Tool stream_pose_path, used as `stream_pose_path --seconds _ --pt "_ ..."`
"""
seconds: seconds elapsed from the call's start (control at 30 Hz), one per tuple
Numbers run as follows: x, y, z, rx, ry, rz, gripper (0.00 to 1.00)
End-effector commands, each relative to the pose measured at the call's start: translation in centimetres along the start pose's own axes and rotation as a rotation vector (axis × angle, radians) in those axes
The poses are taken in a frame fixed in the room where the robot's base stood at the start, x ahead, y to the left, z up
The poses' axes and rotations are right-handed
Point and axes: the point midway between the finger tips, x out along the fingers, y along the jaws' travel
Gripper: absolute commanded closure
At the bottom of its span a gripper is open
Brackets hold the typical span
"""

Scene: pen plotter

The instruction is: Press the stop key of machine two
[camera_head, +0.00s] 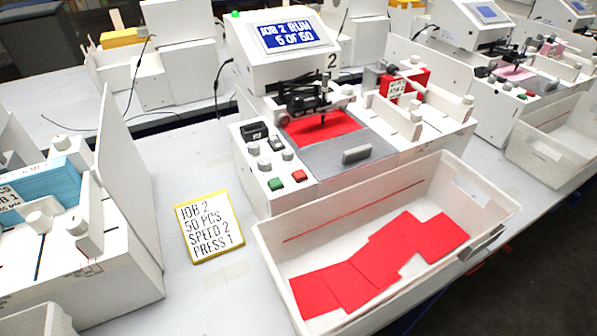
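Machine two (268,197) stands in the middle of the head view, a white plotter marked "2". Its blue display (291,36) reads "JOB 2 RUN" and what looks like "5 OF 50". A green lamp (236,14) glows on top. On its front left panel, a red key (300,175) sits to the right of a green key (275,184); I take the red one as the stop key, though no lettering is readable. Nothing covers either key. A red sheet (312,131) lies under the pen head (309,98). My gripper is not in view.
A white bin (480,183) holding several red cards (375,262) stands in front of machine two. A yellow-edged job card (210,226) lies on the table to its left. Other machines stand left, right and behind. The table (195,160) left of the panel is mostly clear.

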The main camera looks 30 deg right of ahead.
Motion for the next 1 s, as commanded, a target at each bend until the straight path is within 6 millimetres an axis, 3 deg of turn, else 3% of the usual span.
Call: stream_pose_path --seconds 0.03,0.2,0.23,1.0 --pt "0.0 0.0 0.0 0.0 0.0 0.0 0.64" --pt "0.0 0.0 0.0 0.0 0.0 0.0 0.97" --pt "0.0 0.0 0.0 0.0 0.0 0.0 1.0" --pt "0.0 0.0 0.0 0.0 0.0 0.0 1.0"
